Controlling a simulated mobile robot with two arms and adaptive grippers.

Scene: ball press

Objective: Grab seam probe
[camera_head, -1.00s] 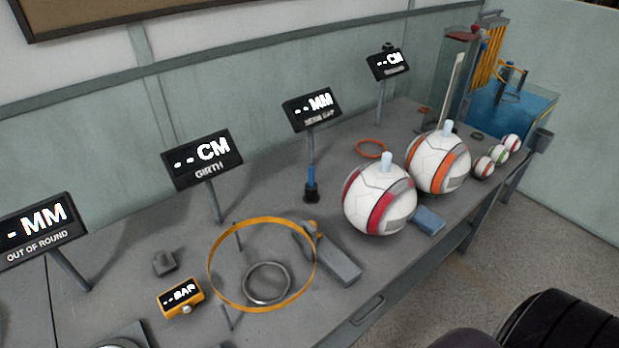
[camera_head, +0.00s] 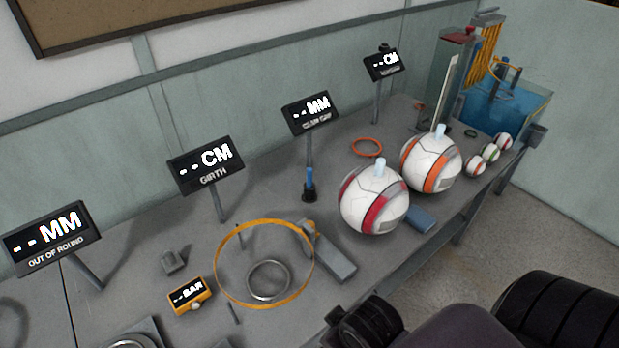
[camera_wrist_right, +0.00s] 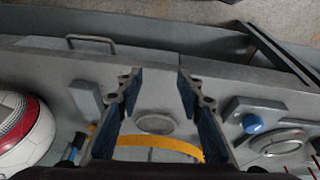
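The seam probe (camera_head: 310,180) is a small blue handle standing upright in a black holder (camera_head: 309,195), below the "-- MM" seam gap display (camera_head: 310,113). Nothing grips it. My right gripper (camera_wrist_right: 156,82) is open and empty in the right wrist view, its two dark blue-padded fingers spread apart over the bench. In the head view a dark part of my right arm shows at the bottom, in front of the bench edge, well to the near side of the probe. My left gripper is not in view.
An orange girth hoop (camera_head: 217,268) surrounds a metal ring (camera_head: 250,287) nearer than the probe. A grey block (camera_head: 335,265) lies beside it. A red-panelled ball (camera_head: 375,212) and an orange-panelled ball (camera_head: 421,176) stand right of the probe. The display posts rise at the back.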

